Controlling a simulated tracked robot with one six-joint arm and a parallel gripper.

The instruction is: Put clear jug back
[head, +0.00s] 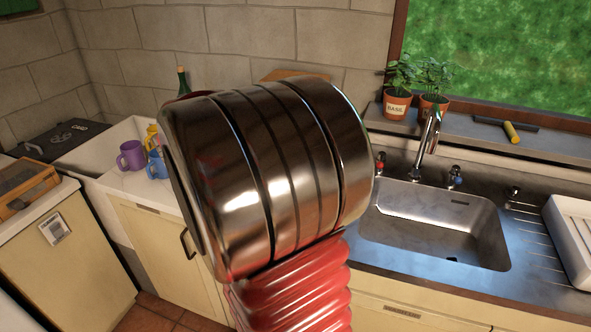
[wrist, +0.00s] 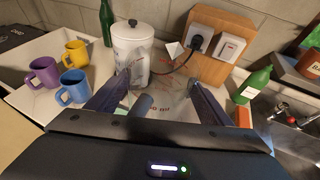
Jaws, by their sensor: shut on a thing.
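The clear jug (wrist: 168,108) is see-through with red markings and shows between my fingers in the wrist view. My gripper (wrist: 161,88) is shut on it, with one dark finger on each side. The jug's outline is faint, and I cannot tell whether its base touches the white worktop. In the head view my own arm covers the middle of the picture and hides both gripper and jug.
A white lidded canister (wrist: 132,52) stands just behind the left finger. Yellow (wrist: 76,54), purple (wrist: 43,72) and blue (wrist: 73,87) mugs stand left. A green soap bottle (wrist: 254,86) and orange block (wrist: 243,117) are right, near the sink (head: 435,222). A green bottle (wrist: 106,22) stands behind.

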